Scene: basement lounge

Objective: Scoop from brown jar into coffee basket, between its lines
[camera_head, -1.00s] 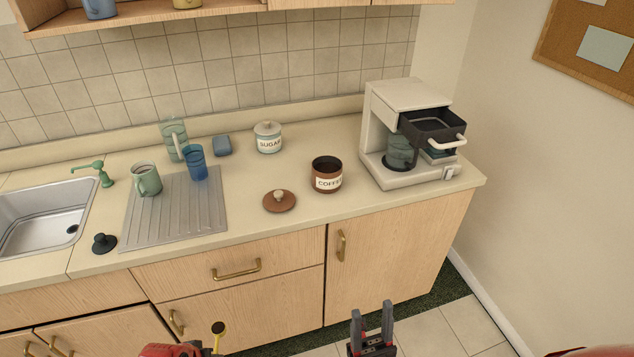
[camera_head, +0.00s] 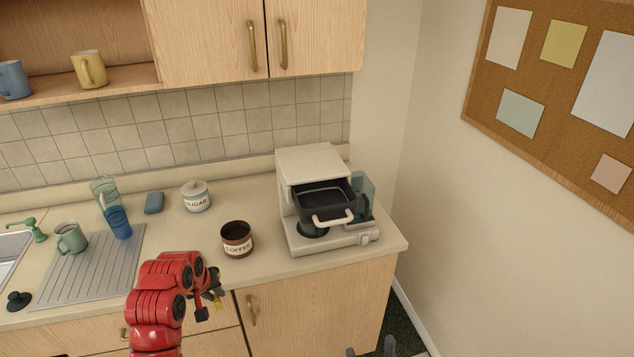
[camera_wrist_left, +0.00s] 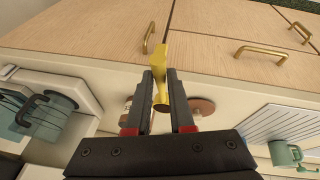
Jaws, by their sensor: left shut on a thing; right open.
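The open brown jar (camera_head: 237,240), labelled COFFEE, stands on the counter with dark contents inside. The coffee basket (camera_head: 345,206) is a dark drawer with a white handle, pulled out from the white coffee maker (camera_head: 310,166). A pale line shows inside it. My left gripper (camera_head: 213,288) is in front of the counter edge, left of and below the jar. It is shut on a yellow scoop (camera_wrist_left: 161,72), seen between the fingers in the left wrist view. Whether the scoop holds anything is unclear. My right gripper (camera_head: 373,349) is open and empty at the bottom edge.
The brown lid (camera_wrist_left: 201,107) lies on the counter, hidden behind my arm in the head view. A sugar jar (camera_head: 196,197), blue sponge (camera_head: 154,203), blue cup (camera_head: 118,224) and green mug (camera_head: 71,239) stand to the left. A wall is close on the right.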

